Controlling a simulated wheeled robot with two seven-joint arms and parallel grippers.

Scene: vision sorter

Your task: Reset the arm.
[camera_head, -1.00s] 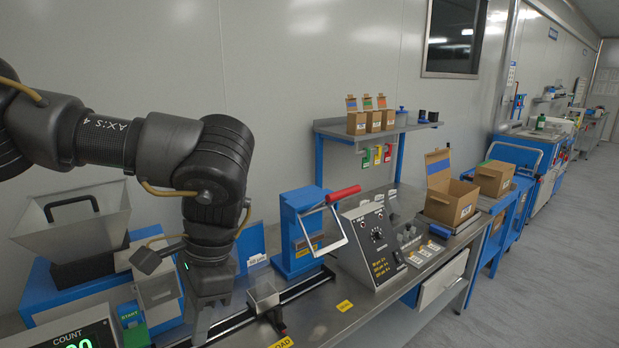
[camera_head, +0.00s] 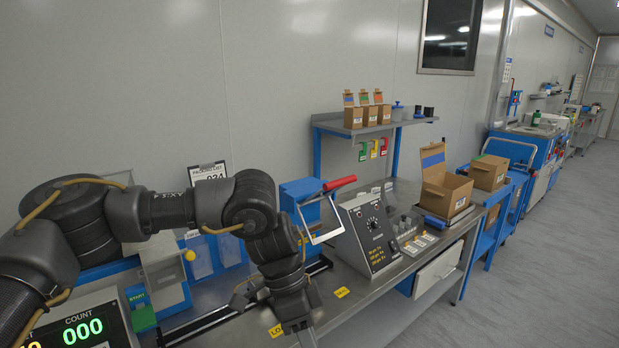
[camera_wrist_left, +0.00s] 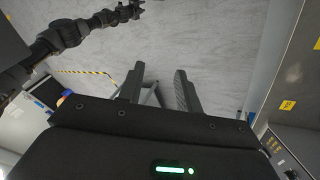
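My left arm (camera_head: 165,212) comes in from the left and reaches across the bench. Its left gripper (camera_head: 304,334) hangs low over the bench's front side, its tips cut by the lower picture edge. In the left wrist view the two fingers of the left gripper (camera_wrist_left: 160,78) stand apart, with bare floor and no object between them. A second dark arm (camera_wrist_left: 68,34), seemingly my right, shows at the upper left of that view. Its end (camera_wrist_left: 128,11) is too small to tell open from shut.
A blue press (camera_head: 300,192) with a red handle and a control panel (camera_head: 368,238) stand right of my forearm. An open cardboard box (camera_head: 447,192) sits farther right. A count display (camera_head: 82,331) reading 000 is at lower left. The floor (camera_head: 540,280) at right is clear.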

